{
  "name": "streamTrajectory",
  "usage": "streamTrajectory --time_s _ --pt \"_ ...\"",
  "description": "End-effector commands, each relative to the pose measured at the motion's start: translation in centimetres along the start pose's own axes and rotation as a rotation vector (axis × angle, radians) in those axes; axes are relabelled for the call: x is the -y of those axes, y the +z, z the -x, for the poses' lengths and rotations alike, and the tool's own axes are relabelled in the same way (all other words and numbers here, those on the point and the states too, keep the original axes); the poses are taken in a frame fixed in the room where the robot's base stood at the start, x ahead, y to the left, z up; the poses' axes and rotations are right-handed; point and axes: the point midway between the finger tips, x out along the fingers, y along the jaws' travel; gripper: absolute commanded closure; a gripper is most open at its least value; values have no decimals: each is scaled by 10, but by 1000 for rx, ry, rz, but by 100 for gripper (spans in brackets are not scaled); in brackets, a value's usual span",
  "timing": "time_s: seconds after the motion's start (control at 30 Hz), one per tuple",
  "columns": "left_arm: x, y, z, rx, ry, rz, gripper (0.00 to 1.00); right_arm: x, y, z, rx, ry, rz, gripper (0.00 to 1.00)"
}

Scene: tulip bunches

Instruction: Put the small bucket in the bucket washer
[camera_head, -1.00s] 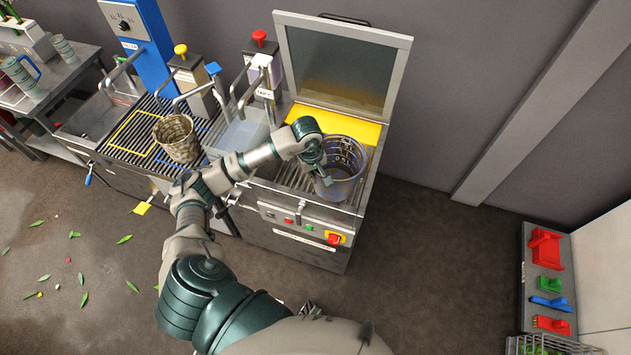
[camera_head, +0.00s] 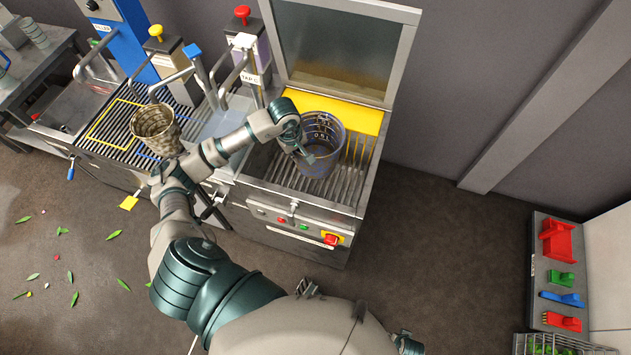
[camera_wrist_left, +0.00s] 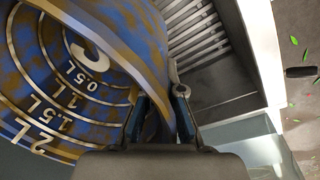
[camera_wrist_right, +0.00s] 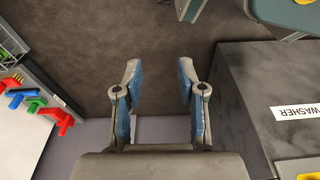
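The small bucket (camera_head: 323,138), blue-stained with litre marks inside, is over the slatted rack of the open bucket washer (camera_head: 345,175). Whether its base touches the slats cannot be told. My left gripper (camera_head: 308,157) is at the bucket's near rim. In the left wrist view the bucket wall (camera_wrist_left: 110,35) passes between its fingers (camera_wrist_left: 158,105), which are shut on it. The washer's slats (camera_wrist_left: 195,30) show beside the bucket. My right gripper (camera_wrist_right: 158,85) is open and empty, with the washer's labelled panel (camera_wrist_right: 280,80) to its right.
The washer's glass lid (camera_head: 337,50) stands raised behind a yellow strip (camera_head: 350,112). A wicker-textured container (camera_head: 155,128) stands on the rack to the left. Tapped posts (camera_head: 180,70) stand behind. A board with red, green and blue items (camera_head: 560,270) is at right. Floor between is clear.

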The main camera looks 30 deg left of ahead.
Motion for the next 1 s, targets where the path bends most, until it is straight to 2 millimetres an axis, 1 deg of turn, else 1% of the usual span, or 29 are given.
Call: streamTrajectory --time_s 0.03,0.1,0.2,0.33,0.43,0.6,0.67,0.87,1.0 --pt "4 -3 -17 3 -3 3 100 2 -8 8 -8 1 -3 60" --pt "8 -6 -29 7 -2 3 100 3 -19 29 -15 6 -5 60" --pt "12 -8 -41 10 1 3 100 4 -28 54 -20 10 -8 60" --pt "13 -9 -48 10 4 4 100 4 -34 76 -26 12 -10 60" --pt "13 -5 -60 9 3 4 100 2 -36 84 -29 10 -10 60" --pt "15 0 -91 4 0 3 100 -2 -37 93 -33 4 -11 60" --pt "15 1 -98 2 1 2 100 -4 -37 96 -34 3 -11 60" --pt "18 -2 -116 4 2 2 100 -2 -38 102 -34 7 -12 60" --pt "23 -5 -140 9 3 4 100 1 -40 109 -34 11 -13 60"
